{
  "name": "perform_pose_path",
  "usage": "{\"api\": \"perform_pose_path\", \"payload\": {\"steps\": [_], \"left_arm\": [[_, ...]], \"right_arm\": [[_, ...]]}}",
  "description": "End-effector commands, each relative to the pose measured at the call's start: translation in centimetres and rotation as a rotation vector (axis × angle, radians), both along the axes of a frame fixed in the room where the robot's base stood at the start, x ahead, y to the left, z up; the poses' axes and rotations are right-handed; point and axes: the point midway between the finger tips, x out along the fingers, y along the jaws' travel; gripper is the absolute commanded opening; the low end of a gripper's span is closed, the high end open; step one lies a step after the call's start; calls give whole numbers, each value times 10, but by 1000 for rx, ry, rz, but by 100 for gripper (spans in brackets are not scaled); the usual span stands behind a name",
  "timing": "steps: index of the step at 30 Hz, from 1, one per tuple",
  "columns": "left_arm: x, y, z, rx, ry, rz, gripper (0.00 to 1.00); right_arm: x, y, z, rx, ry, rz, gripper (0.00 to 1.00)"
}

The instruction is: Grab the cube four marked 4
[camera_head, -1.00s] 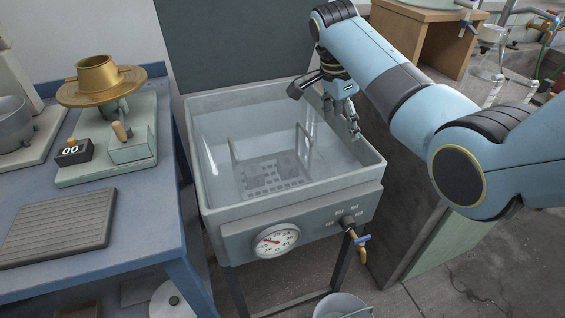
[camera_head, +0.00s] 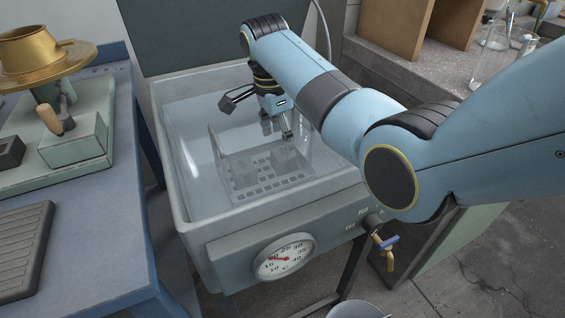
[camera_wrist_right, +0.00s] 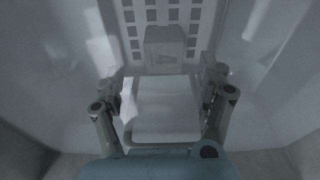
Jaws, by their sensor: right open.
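A grey cube marked 4 (camera_wrist_right: 165,48) shows in the right wrist view, ahead of my right gripper and near a perforated rack (camera_wrist_right: 150,15). My right gripper (camera_wrist_right: 163,78) is open, with one finger on each side of a pale block-like shape in front of the cube; I cannot tell what that shape is. In the head view my right gripper (camera_head: 283,137) points down into the water tank (camera_head: 190,222), above the rack (camera_head: 268,187). Faint grey blocks on the rack are blurred by the water, and their marks cannot be read there. My left gripper is not in view.
The tank walls surround the gripper closely. A round dial (camera_head: 284,257) and a brass tap (camera_head: 385,252) are on the tank's front. A blue table (camera_head: 100,235) with a brass dish (camera_head: 35,55) stands at the left.

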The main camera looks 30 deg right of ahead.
Motion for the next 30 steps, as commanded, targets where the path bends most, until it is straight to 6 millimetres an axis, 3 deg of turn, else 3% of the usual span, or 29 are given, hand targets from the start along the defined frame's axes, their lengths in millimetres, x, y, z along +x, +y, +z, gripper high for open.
{"api": "perform_pose_path", "payload": {"steps": [7, 15, 22, 30], "left_arm": [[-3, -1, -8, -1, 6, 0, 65], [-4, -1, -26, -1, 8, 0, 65], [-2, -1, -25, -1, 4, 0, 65], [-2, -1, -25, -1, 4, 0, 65]], "right_arm": [[1, -4, -19, -1, 0, 0, 74], [4, -11, -60, -1, 2, 0, 74], [4, -11, -60, 0, -1, 0, 74], [4, -11, -60, 0, -1, 0, 40]]}}
